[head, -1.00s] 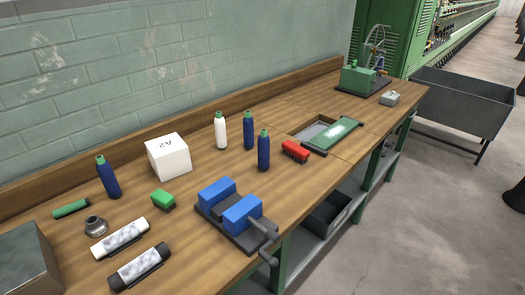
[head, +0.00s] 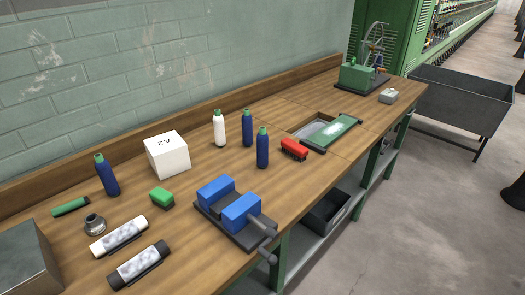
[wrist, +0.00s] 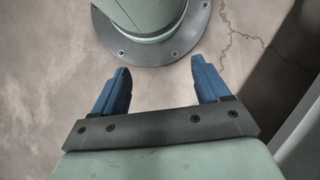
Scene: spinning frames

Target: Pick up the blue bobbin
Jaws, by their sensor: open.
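One blue bobbin (head: 107,177) is at the left, left of the white box. A second blue bobbin (head: 247,130) stands near the middle, and a third blue bobbin (head: 262,150) stands just in front of it. A white bobbin (head: 219,130) with a green top stands left of these two. My gripper (wrist: 160,72) shows only in the wrist view, with its blue fingers wide apart and nothing between them. It is over bare concrete floor, and no bobbin shows there.
A grey bin (head: 462,95) stands on the floor at right.

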